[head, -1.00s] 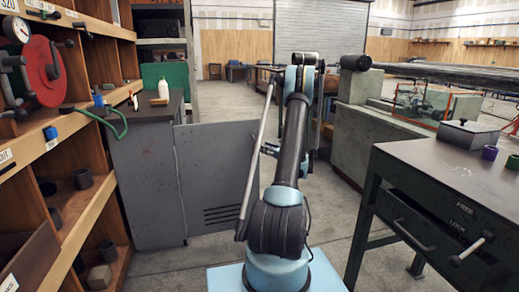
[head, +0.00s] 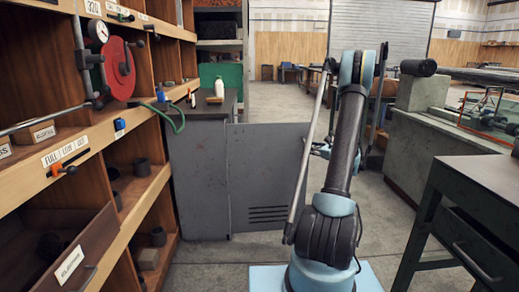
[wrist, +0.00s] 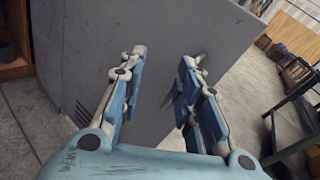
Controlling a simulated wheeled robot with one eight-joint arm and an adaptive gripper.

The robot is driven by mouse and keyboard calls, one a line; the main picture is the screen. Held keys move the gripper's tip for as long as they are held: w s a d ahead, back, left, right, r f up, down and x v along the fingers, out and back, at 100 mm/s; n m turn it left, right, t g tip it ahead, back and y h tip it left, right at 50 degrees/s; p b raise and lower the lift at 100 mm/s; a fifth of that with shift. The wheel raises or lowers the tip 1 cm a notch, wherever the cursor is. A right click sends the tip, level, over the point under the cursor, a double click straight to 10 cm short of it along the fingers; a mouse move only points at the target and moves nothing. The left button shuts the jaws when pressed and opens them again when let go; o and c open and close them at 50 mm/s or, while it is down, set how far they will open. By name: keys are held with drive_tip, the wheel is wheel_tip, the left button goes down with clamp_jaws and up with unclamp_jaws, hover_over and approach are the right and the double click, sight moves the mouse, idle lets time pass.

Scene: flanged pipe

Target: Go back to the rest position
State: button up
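My gripper (wrist: 163,58) is in the wrist view with its two blue and white fingers spread apart and nothing between them. It points toward a grey metal panel (wrist: 110,60), with a gap that I cannot judge. In the head view my arm stands raised in the middle. The gripper itself is mostly hidden behind the arm there.
Wooden shelving (head: 95,135) with a red disc (head: 119,70) and an open drawer (head: 70,262) lines the left. A grey cabinet (head: 200,160) carries a white bottle (head: 219,88). A dark green workbench (head: 480,185) stands at the right. Concrete floor lies between them.

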drive_tip(key=s+a+r+n+g, duration=0.4)
drive_tip(key=s+a+r+n, duration=0.25)
drive_tip(key=s+a, duration=0.35)
drive_tip(key=s+a+r+n+g+h, duration=0.1)
drive_tip(key=s+a+n+g+h, duration=0.1)
drive_tip(key=s+a+n, duration=0.35)
drive_tip(key=s+a+r+n+g+h, duration=0.1)
drive_tip(key=s+a+n+g, duration=0.1)
drive_tip(key=s, duration=0.7)
drive_tip(key=s+d+f+n+g+h, duration=0.1)
drive_tip(key=s+f+n+h, duration=0.1)
drive_tip(key=s, duration=0.8)
drive_tip(key=s+d+f+n+g+h, duration=0.1)
drive_tip(key=s+f+n, duration=0.3)
drive_tip(key=s, duration=0.6)
drive_tip(key=s+d+f+n+g+h, duration=0.1)
drive_tip(key=s+f+n+h, duration=0.2)
drive_tip(key=s+n, duration=0.3)
drive_tip(key=s, duration=0.5)
drive_tip(key=shift+n+h, duration=0.3)
drive_tip(key=shift+n, duration=0.1)
drive_tip(key=shift+w+d, duration=0.1)
drive_tip(key=shift+w, duration=0.05)
drive_tip(key=shift+w+f, duration=0.15)
drive_tip(key=shift+w, duration=0.15)
